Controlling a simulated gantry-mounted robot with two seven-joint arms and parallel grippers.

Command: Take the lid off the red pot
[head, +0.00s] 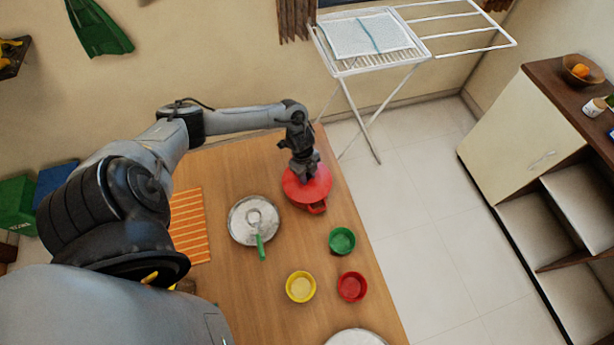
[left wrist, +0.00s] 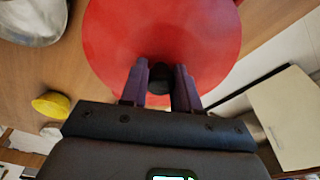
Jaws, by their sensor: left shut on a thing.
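The red pot (head: 317,208) stands near the far right edge of the wooden table, one side handle showing. Its round red lid (head: 318,186) covers the top in the head view, and fills the upper middle of the left wrist view (left wrist: 165,30). My left gripper (head: 305,173) points down over the lid's centre. In the left wrist view its two fingers are shut on the dark lid knob (left wrist: 159,78), one on each side. I cannot tell whether the lid's rim still touches the pot. My right gripper is not in view.
Green (head: 342,240), yellow (head: 300,286) and red (head: 352,286) bowls stand in front. A striped orange mat (head: 188,226) lies at left. The wooden table (head: 275,265) is bare between them.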

